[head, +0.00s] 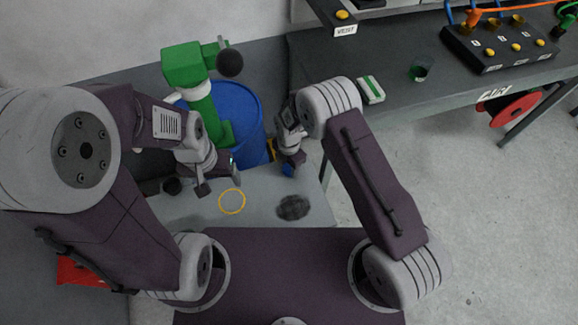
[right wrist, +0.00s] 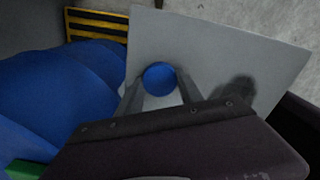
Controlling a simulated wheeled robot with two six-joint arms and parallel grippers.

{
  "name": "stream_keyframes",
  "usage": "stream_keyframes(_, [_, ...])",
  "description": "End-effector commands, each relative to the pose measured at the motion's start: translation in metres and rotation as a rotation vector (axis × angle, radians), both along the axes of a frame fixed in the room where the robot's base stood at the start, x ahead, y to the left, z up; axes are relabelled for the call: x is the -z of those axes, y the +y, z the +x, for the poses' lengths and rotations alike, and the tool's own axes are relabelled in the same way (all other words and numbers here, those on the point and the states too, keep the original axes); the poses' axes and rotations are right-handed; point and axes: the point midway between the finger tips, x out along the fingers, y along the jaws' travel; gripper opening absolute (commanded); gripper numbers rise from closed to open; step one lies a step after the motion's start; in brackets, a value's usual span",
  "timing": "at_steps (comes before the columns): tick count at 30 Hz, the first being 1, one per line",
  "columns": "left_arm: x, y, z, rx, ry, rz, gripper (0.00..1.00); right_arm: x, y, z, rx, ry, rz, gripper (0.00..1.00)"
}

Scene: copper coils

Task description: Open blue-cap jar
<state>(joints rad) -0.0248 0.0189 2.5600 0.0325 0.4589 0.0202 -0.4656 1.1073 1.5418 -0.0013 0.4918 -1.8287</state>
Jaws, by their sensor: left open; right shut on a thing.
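The blue cap of the jar (right wrist: 159,76) shows as a round blue disc between the fingertips of my right gripper (right wrist: 160,88) in the right wrist view. A small blue patch of it (head: 288,170) also shows below my right gripper (head: 290,160) in the head view. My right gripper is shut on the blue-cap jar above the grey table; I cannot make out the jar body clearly. My left gripper (head: 220,181) is open over the table, left of the right one, with nothing clearly seen between its fingers.
The grey table (head: 262,183) carries a yellow ring (head: 232,201). A dark round patch (head: 293,207), like a shadow, lies to its right. Behind stand a blue barrel (head: 242,105) and a green upright device (head: 190,70). A dark bench (head: 400,95) is at the right.

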Motion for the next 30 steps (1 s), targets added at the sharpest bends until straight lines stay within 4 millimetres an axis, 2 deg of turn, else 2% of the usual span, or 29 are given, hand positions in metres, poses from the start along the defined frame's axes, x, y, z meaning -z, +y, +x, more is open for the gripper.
stream_keyframes(2, [0.003, 0.0, 0.0, 0.0, 0.0, 0.0, 0.73, 0.004, 0.0, 0.0, 0.0, 0.0, 0.0, 0.0])
stream_keyframes(3, [0.002, 0.0, 0.0, 0.0, 0.0, 0.0, 0.73, 0.003, 0.0, 0.0, 0.0, 0.0, 0.0, 0.52])
stream_keyframes(5, [0.002, 0.0, 0.0, 0.0, 0.0, 0.0, 0.73, 0.003, 0.0, 0.0, 0.0, 0.0, 0.0, 0.65])
stream_keyframes(13, [0.001, 0.0, 0.0, 0.0, 0.0, 0.0, 0.73, 0.002, 0.0, 0.0, 0.0, 0.001, -0.001, 0.65])
stream_keyframes(16, [-0.002, 0.0, 0.0, 0.0, 0.0, 0.0, 0.73, -0.006, 0.0, 0.0, 0.0, -0.001, 0.001, 0.65])
stream_keyframes(20, [-0.006, 0.0, 0.0, 0.0, 0.0, 0.0, 0.73, -0.035, 0.001, 0.001, 0.0, -0.004, 0.002, 0.65])
stream_keyframes(24, [-0.01, 0.0, 0.0, 0.0, 0.0, 0.0, 0.73, -0.073, 0.001, 0.001, 0.0, -0.004, 0.002, 0.65])
stream_keyframes(30, [-0.014, 0.0, 0.0, 0.0, 0.0, 0.0, 0.73, -0.11, 0.0, 0.0, 0.0, -0.001, 0.001, 0.65])
